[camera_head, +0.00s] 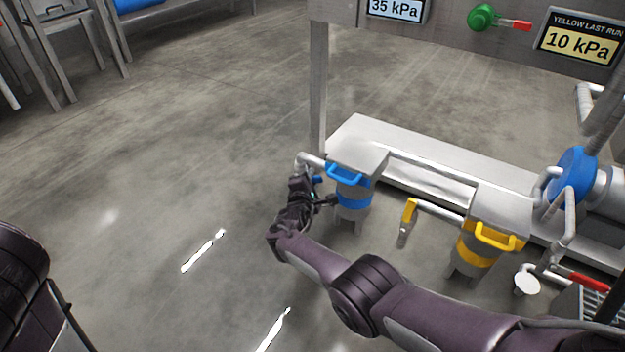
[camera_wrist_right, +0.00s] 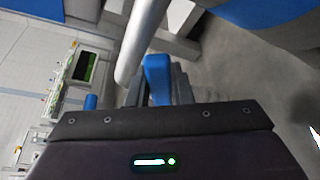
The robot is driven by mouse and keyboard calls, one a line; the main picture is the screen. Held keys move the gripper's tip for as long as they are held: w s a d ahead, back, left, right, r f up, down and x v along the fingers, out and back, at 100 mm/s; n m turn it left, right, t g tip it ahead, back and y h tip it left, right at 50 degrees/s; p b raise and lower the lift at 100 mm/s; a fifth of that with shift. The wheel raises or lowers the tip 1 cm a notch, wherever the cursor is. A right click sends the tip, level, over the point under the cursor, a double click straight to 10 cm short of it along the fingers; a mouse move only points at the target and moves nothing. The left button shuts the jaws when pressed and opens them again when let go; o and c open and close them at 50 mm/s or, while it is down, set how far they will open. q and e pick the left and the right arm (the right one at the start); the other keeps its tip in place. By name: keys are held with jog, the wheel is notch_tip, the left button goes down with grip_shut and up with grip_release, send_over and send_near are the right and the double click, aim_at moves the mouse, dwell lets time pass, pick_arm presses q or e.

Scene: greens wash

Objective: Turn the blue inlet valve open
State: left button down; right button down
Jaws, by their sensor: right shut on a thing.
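The blue inlet valve handle (camera_wrist_right: 157,78) shows in the right wrist view, between the fingers of my right gripper (camera_wrist_right: 150,95), which is shut on it. In the head view a small blue part of the valve (camera_head: 317,180) shows beside my right gripper (camera_head: 318,198), at the end of a pipe left of the blue-banded canister (camera_head: 354,196). My gripper and wrist hide most of the valve there. My left arm shows only as a dark link at the lower left, and its gripper is out of view.
A yellow-handled valve (camera_head: 409,211) and a yellow-banded canister (camera_head: 480,250) stand to the right. A metal bench (camera_head: 450,152) runs behind the canisters. Open floor lies left.

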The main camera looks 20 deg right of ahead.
jog(key=c, duration=1.3)
grip_release()
jog(key=p+v, duration=0.7)
jog(key=shift+s+a, duration=0.15)
jog(key=shift+s, duration=0.2)
